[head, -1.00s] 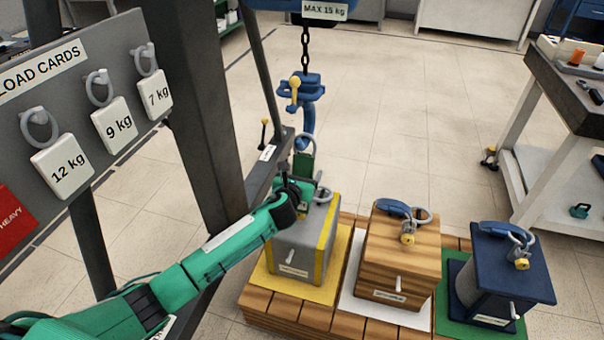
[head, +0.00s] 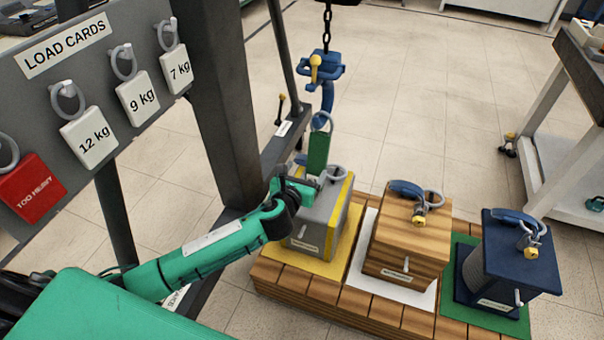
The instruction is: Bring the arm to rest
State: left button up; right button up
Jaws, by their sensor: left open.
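My left gripper (head: 302,186) is open, at the end of my green arm coming in from the lower left. It is just left of the grey box with yellow edges (head: 322,222) and a little below a green tag (head: 318,153). The tag has a grey ring at its top, by the blue hook (head: 327,97); whether the ring sits on the hook is hard to tell. No object shows between the fingers, though they are small and partly hidden. My right gripper is not in view.
A wooden box (head: 408,247) and a dark blue box (head: 503,265) stand right of the grey box on a slatted pallet (head: 325,291). A load card board (head: 30,110) and dark post (head: 222,110) stand at the left. A workbench (head: 580,75) is at the right.

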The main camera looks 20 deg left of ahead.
pick_arm(q)
jog(key=shift+s+r, duration=0.2)
jog(key=shift+s, duration=0.75)
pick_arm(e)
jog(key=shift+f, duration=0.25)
